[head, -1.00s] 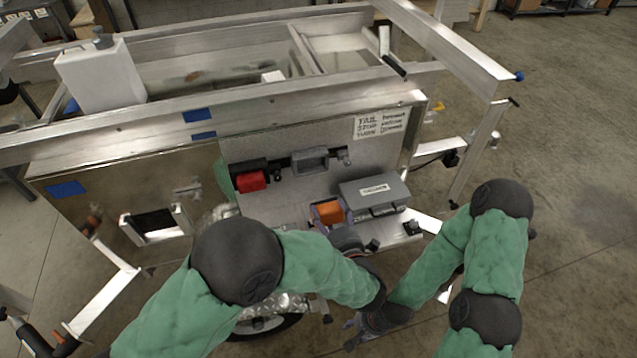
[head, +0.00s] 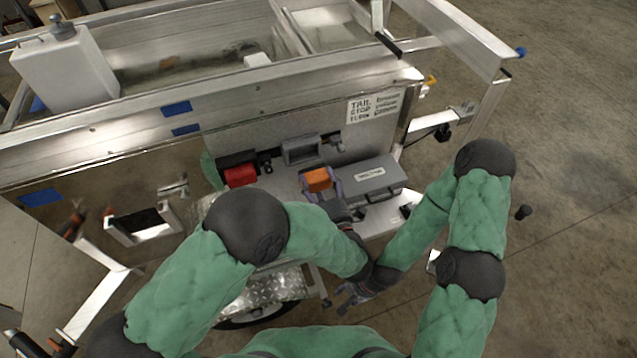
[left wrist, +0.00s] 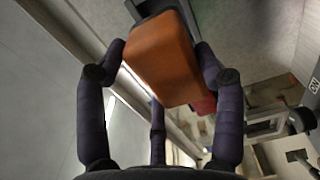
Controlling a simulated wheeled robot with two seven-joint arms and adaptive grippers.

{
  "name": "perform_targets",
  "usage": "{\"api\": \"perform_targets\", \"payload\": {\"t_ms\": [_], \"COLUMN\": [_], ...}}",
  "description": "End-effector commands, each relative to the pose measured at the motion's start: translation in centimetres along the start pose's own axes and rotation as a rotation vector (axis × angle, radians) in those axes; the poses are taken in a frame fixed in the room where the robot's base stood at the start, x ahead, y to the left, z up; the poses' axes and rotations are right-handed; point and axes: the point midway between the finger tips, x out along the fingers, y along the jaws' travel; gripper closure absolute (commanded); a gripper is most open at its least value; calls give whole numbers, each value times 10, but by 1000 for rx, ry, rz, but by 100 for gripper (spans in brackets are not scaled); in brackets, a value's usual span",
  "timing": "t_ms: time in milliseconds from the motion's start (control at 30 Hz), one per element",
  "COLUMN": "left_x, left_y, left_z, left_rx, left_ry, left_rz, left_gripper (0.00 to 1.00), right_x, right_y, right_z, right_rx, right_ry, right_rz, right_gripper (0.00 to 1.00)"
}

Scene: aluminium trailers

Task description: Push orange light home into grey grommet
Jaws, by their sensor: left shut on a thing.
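The orange light (head: 318,180) is held between the fingers of my left gripper (head: 321,190), in front of the trailer's tail panel. In the left wrist view the orange light (left wrist: 163,58) fills the middle, with the fingers of my left gripper (left wrist: 160,70) shut on its two sides. A grey rectangular grommet (head: 301,150) is on the panel just above and left of the light. The light appears apart from it in the head view. My right gripper (head: 350,296) is low, below the panel and away from the light; its fingers look spread.
A red light (head: 240,175) sits in a black mount left of the grommet. A grey lidded box (head: 370,178) stands right of my left gripper. Open floor lies to the right.

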Motion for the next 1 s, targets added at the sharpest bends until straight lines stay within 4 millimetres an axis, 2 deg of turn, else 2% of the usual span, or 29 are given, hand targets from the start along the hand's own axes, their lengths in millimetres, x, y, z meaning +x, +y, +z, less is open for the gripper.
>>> {"api": "perform_targets", "payload": {"t_ms": [500,1000], "left_x": [42,51], "left_y": [-1,0], "left_z": [0,0], "left_rx": [0,1], "left_ry": [2,0], "left_rz": [0,0], "left_gripper": [69,69], "right_x": [3,3], "right_y": [1,1], "right_z": [0,0], "right_rx": [0,0], "right_ry": [-1,-1], "right_rz": [0,0], "right_gripper": [60,60]}}
